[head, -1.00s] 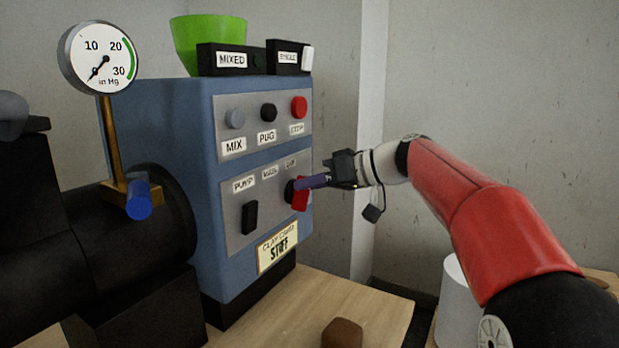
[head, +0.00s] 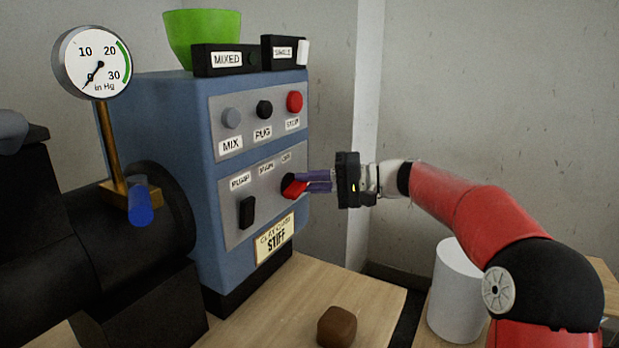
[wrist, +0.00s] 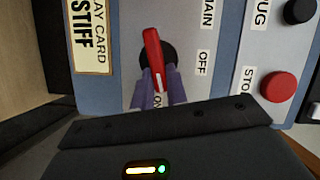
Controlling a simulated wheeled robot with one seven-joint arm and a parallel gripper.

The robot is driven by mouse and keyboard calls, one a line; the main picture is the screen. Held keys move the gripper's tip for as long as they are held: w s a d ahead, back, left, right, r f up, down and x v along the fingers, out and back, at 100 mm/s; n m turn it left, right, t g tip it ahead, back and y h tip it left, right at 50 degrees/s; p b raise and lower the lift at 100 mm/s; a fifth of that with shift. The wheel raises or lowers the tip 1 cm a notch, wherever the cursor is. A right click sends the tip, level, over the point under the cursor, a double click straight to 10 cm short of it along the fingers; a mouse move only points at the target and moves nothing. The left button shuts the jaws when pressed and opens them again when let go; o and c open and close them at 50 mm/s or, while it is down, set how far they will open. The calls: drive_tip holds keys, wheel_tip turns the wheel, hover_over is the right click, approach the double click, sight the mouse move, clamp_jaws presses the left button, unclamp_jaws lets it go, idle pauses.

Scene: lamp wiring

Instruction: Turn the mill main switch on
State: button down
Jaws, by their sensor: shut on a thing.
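The mill main switch is a red handle (head: 294,187) on a dark round base, on the lower panel of the blue machine. In the wrist view the red handle (wrist: 153,57) has its white-marked end towards the ON label (wrist: 158,101), and the OFF label (wrist: 203,63) is off to one side. My gripper (head: 312,183) reaches in from the right. Its purple fingers in the wrist view (wrist: 157,84) stand on either side of the handle's marked end, shut on it. The fingers partly cover the ON label.
A black pump switch (head: 247,212) is left of the handle. Above are grey, black and red buttons, including the red stop button (head: 295,101). A gauge (head: 92,63) stands at left. A brown block (head: 337,326) lies on the bench and a white cylinder (head: 456,292) stands at right.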

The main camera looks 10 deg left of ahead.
drive_tip(key=shift+f+m+y, duration=0.3)
drive_tip(key=shift+m+y, duration=0.2)
drive_tip(key=shift+m, duration=0.7)
drive_tip(key=c, duration=1.4)
unclamp_jaws()
drive_tip(key=shift+d, duration=0.1)
drive_tip(key=d, duration=0.7)
drive_tip(key=shift+w+d, duration=0.25)
drive_tip(key=shift+d, duration=0.1)
drive_tip(key=shift+f, duration=0.1)
